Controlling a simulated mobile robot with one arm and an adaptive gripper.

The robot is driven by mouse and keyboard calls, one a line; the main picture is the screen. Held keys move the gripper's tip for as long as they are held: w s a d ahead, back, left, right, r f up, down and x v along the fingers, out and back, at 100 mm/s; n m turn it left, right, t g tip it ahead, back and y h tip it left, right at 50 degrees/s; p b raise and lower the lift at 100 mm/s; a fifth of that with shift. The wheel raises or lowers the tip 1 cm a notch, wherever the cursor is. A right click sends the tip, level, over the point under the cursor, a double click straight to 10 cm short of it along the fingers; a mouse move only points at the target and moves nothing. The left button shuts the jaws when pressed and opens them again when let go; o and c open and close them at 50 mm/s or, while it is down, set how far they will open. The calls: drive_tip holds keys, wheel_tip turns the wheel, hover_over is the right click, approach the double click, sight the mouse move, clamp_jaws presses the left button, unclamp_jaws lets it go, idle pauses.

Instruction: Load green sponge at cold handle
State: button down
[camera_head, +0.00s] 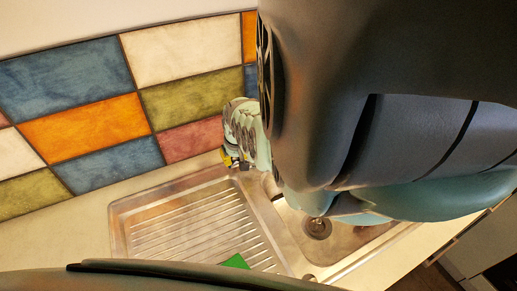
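A green sponge (236,261) lies on the ribbed drainboard of the metal sink (120,222), near the bottom of the view. Its lower part is hidden behind a dark curved edge in front. The end of my arm, with what looks like my gripper (236,158), is at the back of the sink near the tiled wall, well above and apart from the sponge in the picture. Its fingers are small and partly covered, so I cannot tell whether they are open. The cold handle cannot be made out; my arm covers much of the area behind the basin.
The sink basin with its round drain (317,228) is right of the drainboard, partly covered by my arm. A patchwork tile wall (85,128) rises behind. Pale counter (60,240) left of the sink is clear. Dark cabinets are at lower right.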

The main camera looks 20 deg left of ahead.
idle(0.4)
drive_tip(key=c, duration=1)
unclamp_jaws()
drive_tip(key=shift+d, duration=0.1)
drive_tip(key=shift+r, duration=0.15)
drive_tip(key=shift+v, duration=1.1)
drive_tip(key=v, duration=0.9)
drive_tip(key=shift+s+r, duration=0.2)
drive_tip(key=shift+s, duration=0.1)
